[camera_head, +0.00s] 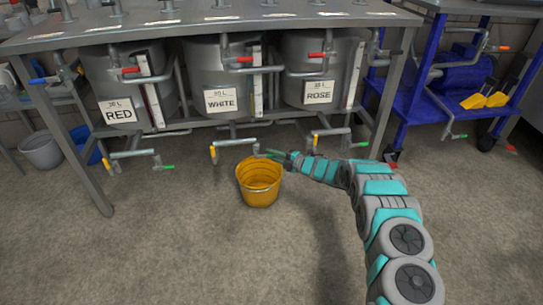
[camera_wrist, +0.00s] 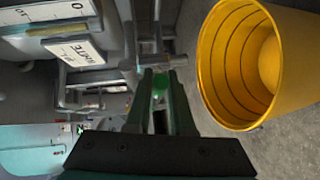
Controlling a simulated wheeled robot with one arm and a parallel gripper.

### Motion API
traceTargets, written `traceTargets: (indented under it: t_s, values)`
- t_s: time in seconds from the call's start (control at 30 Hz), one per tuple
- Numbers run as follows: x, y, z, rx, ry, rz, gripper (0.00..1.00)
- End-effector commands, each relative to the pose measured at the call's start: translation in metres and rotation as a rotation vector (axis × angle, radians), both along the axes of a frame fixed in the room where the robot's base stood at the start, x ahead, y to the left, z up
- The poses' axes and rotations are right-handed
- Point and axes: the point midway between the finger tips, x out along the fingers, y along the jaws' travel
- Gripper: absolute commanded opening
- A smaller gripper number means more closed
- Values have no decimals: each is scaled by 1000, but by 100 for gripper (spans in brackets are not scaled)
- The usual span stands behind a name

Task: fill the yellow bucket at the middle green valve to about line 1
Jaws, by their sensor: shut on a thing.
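The yellow bucket (camera_head: 259,194) stands upright on the floor below the middle tap, under the tank marked WHITE. In the wrist view the bucket (camera_wrist: 212,65) lies to the right, with several dark ring lines inside; I see no clear liquid or stream. My gripper (camera_head: 281,155) is above the bucket's back right rim, at the middle valve (camera_head: 256,150). In the wrist view my gripper (camera_wrist: 160,75) is shut on the green valve handle (camera_wrist: 160,82), which is partly hidden between the fingers. The pipe (camera_wrist: 152,61) lies just beyond the fingertips.
Other green valve handles (camera_head: 168,167) (camera_head: 361,144) sit under the RED and ROSE tanks, with yellow-handled taps (camera_head: 213,155) beside the pipes. A grey bucket (camera_head: 41,151) stands far left. A blue cart (camera_head: 425,115) stands right. The front floor is clear.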

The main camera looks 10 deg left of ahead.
Motion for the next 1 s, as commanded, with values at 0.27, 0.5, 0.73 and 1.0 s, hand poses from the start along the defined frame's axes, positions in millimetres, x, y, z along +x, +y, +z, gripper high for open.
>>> traceTargets:
  t_s: [0.27, 0.5, 0.73, 1.0]
  values:
    - [-1, 0, 5, -112, -32, 3, 0]
    - [-1, 2, 17, -300, -90, 1, 0]
    - [-2, 6, 29, -481, -141, 1, 0]
    - [-3, 12, 38, -645, -188, 1, 0]
